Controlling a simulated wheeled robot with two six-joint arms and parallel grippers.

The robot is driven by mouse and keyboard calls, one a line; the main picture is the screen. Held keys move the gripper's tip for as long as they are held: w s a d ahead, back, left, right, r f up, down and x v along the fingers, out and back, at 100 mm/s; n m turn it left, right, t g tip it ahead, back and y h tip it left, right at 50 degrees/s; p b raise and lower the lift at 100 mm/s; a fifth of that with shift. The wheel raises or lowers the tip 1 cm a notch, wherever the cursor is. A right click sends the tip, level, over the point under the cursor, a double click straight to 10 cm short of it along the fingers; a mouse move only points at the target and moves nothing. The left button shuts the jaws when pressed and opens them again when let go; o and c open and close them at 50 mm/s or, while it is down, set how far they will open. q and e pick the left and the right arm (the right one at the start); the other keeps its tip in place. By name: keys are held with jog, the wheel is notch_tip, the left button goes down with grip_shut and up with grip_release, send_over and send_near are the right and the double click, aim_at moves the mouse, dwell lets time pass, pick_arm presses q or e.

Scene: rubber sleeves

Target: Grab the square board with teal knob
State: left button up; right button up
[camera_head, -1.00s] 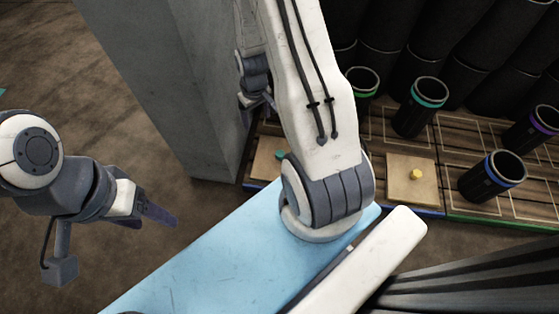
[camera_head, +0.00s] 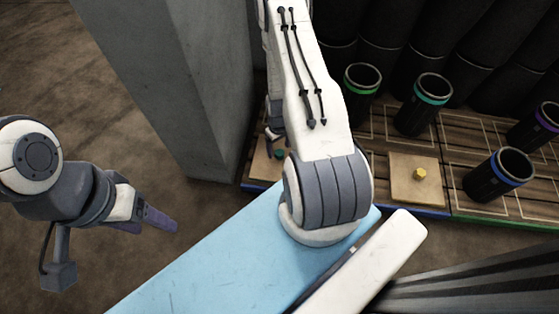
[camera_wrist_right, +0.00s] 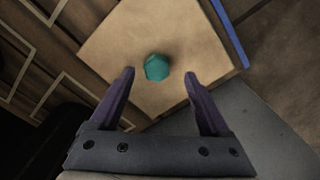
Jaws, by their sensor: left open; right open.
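The square board (camera_wrist_right: 120,38) is tan and lies on the wooden pallet; in the right wrist view it fills the upper middle. Its teal knob (camera_wrist_right: 156,67) stands just beyond and between the fingertips of my right gripper (camera_wrist_right: 159,80), which is open and empty. In the head view the board (camera_head: 262,168) is mostly hidden behind my right arm, with the teal knob (camera_head: 279,154) partly showing. My right gripper is mostly hidden there. My left gripper (camera_head: 160,222) is open and empty at the left, far from the board.
A second square board with a yellow knob (camera_head: 420,174) lies to the right on the pallet. Dark sleeves with coloured rims, one green (camera_head: 362,78), one teal (camera_head: 432,90) and one blue (camera_head: 498,175), stand nearby. A concrete pillar (camera_head: 165,80) rises left of the board.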

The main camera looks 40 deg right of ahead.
aim_at(279, 152)
jog(key=f+b, duration=0.1)
jog(key=f, duration=0.1)
jog(key=f+b, duration=0.2)
jog(key=shift+w+d+f, duration=0.1)
jog(key=shift+d+f, duration=0.1)
jog(key=shift+f, duration=0.2)
jog(key=shift+r, duration=0.1)
grip_shut()
jog(key=shift+r, duration=0.1)
